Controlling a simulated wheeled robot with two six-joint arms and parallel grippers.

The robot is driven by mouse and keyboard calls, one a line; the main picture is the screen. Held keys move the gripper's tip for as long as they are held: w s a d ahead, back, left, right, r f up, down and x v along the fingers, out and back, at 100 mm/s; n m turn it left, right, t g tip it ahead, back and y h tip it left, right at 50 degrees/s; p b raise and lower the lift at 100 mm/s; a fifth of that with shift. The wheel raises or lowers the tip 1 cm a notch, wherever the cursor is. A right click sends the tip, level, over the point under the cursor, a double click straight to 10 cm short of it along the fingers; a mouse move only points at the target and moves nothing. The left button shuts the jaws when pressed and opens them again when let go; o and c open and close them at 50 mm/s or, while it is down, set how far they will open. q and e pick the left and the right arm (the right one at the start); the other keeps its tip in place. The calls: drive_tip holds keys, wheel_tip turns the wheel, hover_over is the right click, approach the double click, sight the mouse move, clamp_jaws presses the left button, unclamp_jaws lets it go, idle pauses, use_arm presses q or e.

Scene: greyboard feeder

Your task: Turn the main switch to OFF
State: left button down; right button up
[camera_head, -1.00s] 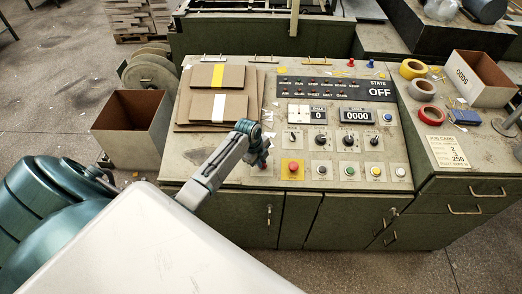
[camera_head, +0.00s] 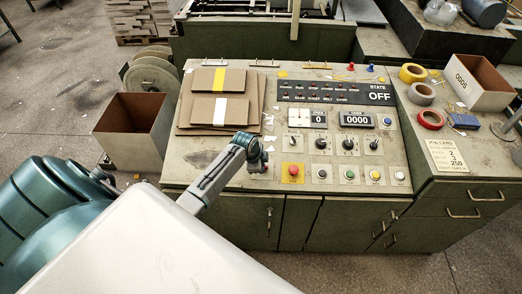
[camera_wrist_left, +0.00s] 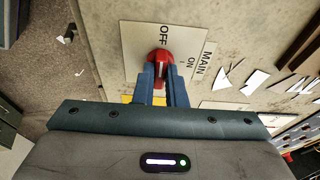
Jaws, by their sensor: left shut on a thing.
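The main switch is a red knob (camera_wrist_left: 159,58) on a pale plate (camera_wrist_left: 136,42) lettered MAIN, OFF and ON, seen in the left wrist view. My left gripper (camera_wrist_left: 160,78) is shut on the red knob, one finger on each side. I cannot tell exactly which mark the knob points to. In the head view my left gripper (camera_head: 258,166) is at the left part of the control panel (camera_head: 225,160) and hides the knob. The state display (camera_head: 380,96) reads OFF. My right gripper is not in view.
A red button on a yellow plate (camera_head: 292,171) sits just right of my left gripper. Several black knobs and coloured buttons are further right. Stacked greyboards (camera_head: 214,115) lie behind the gripper. An open brown box (camera_head: 134,130) stands at the left.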

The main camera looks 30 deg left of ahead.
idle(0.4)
use_arm(q)
drive_tip(key=c, duration=1.5)
unclamp_jaws()
drive_tip(key=shift+s+a+r, duration=0.1)
drive_tip(key=shift+s+r, duration=0.1)
drive_tip(key=shift+r, duration=0.3)
drive_tip(key=b+v, duration=0.3)
drive_tip(key=v, duration=0.6)
drive_tip(key=shift+s+r, duration=0.2)
drive_tip(key=shift+r, duration=0.15)
